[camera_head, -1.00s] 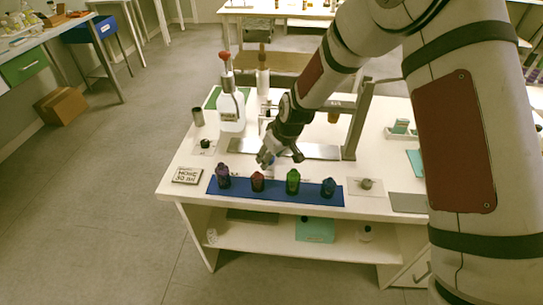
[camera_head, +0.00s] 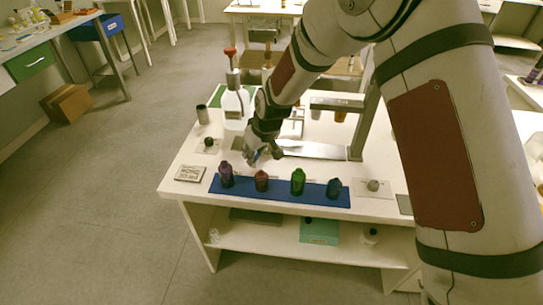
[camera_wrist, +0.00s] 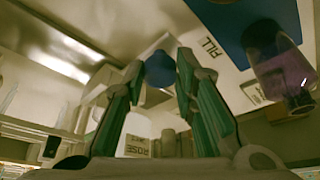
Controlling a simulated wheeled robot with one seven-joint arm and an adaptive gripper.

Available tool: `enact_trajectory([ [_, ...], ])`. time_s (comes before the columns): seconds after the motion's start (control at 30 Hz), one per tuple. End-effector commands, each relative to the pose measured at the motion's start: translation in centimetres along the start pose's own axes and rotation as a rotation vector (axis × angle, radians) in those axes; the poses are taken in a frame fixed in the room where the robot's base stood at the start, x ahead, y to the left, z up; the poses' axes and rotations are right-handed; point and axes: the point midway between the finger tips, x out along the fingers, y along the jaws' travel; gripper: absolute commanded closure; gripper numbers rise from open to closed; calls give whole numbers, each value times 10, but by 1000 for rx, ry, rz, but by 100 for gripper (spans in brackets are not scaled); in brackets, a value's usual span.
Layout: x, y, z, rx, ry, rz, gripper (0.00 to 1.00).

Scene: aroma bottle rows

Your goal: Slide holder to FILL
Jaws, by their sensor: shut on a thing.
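My gripper (camera_head: 263,154) is low over the bench, at the left part of a flat metal rail (camera_head: 312,150). In the wrist view its green-padded fingers (camera_wrist: 160,80) are shut on a round blue knob (camera_wrist: 159,69). The knob appears to belong to the holder; the rest of the holder is hidden behind the fingers and arm. The FILL label (camera_wrist: 211,48) shows on the white surface just beside the fingertips in the wrist view. My arm covers part of the rail in the head view.
A blue mat (camera_head: 280,190) with purple (camera_head: 226,175), red (camera_head: 261,181), green (camera_head: 297,182) and dark blue (camera_head: 334,189) bottles lies along the front edge, close to my gripper. A white bottle (camera_head: 236,108) stands behind. A metal post (camera_head: 364,120) rises at the rail's right.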

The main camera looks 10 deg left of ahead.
Motion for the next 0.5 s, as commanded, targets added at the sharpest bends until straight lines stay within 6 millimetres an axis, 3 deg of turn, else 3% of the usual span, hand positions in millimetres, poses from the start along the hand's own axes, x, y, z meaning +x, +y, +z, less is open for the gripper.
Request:
enact_trajectory([
  [0.2, 13, -29, -27, -4, 1, 0, 100],
  [0.5, 14, -36, -34, 0, 3, 0, 100],
])
